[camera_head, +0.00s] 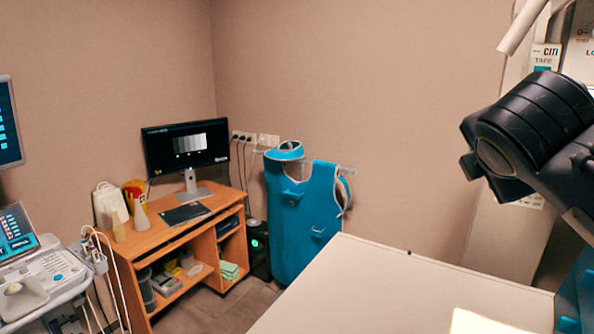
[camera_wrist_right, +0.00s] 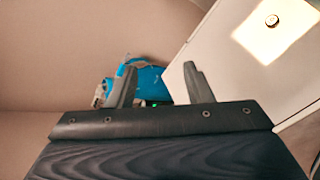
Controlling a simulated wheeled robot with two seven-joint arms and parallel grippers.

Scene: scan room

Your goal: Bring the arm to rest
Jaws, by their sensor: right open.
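My right gripper (camera_wrist_right: 161,84) shows in the wrist view with its two grey fingers apart and nothing between them. Beyond the fingers are the blue apron and the edge of the white table. In the head view a black part of my right arm is raised at the right, above the white table (camera_head: 390,285); I cannot make out the fingertips there. My left gripper is in neither view.
A wooden desk (camera_head: 155,240) with a monitor (camera_head: 186,146) stands at the back left. A blue apron (camera_head: 300,222) hangs beside it. An ultrasound console (camera_head: 45,272) is at the left.

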